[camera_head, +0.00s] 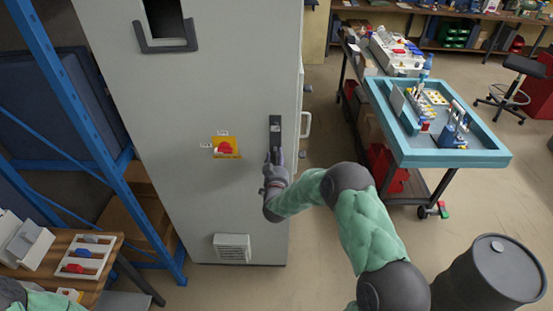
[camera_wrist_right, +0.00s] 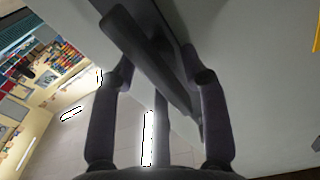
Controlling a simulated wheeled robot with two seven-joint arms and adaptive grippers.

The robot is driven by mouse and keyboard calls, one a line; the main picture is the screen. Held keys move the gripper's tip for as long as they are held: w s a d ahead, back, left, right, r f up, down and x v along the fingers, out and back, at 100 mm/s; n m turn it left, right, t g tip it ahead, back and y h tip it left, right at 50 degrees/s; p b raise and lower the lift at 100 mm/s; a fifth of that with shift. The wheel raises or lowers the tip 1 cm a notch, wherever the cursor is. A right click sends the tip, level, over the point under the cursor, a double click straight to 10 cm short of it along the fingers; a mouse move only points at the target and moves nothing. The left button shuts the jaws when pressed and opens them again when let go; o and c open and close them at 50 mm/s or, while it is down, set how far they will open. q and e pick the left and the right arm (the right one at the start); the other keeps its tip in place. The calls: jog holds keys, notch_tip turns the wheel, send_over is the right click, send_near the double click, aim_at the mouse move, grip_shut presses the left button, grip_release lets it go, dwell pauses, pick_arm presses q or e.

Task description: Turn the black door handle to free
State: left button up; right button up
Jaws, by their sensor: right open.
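The black door handle (camera_head: 275,132) is a dark bar near the right edge of the grey cabinet door (camera_head: 180,100). In the head view it looks roughly upright, its lower end partly hidden by my right gripper (camera_head: 274,160). In the right wrist view the handle (camera_wrist_right: 150,60) runs diagonally between the spread fingers of the right gripper (camera_wrist_right: 163,78), which is open. Contact with the handle cannot be told. My left gripper is out of view.
A red rotary switch on a yellow plate (camera_head: 225,147) sits left of the handle. A blue rack (camera_head: 70,90) stands left of the cabinet. A teal-topped cart (camera_head: 480,157) and a dark barrel (camera_head: 490,275) stand right.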

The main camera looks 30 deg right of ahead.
grip_shut()
